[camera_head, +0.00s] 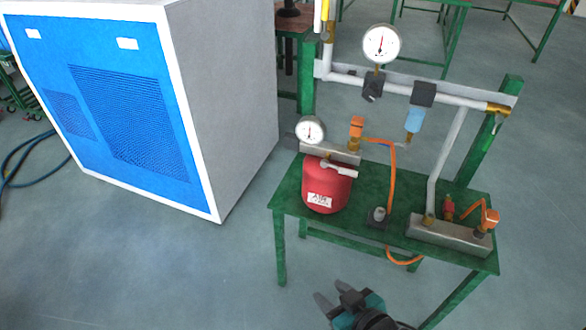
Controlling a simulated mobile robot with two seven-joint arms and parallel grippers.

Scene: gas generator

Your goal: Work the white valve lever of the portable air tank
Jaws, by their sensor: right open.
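The portable air tank (326,188) is a small red cylinder with a white label, standing on the left part of a green table. A metal block on its top carries a round white gauge (310,129). The white valve lever (340,170) sticks out at the front of the block, above the tank's right side, and lies slightly tilted. My right gripper (331,293) is at the bottom of the view, in front of the table and well apart from the lever. It is open with nothing between its fingers. My left gripper is not in view.
The green table (370,208) also holds an orange hose (392,180) and a metal manifold (448,236). White pipes with a larger gauge (381,44) rise behind. A big blue and grey cabinet (235,95) stands left. The floor in front is clear.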

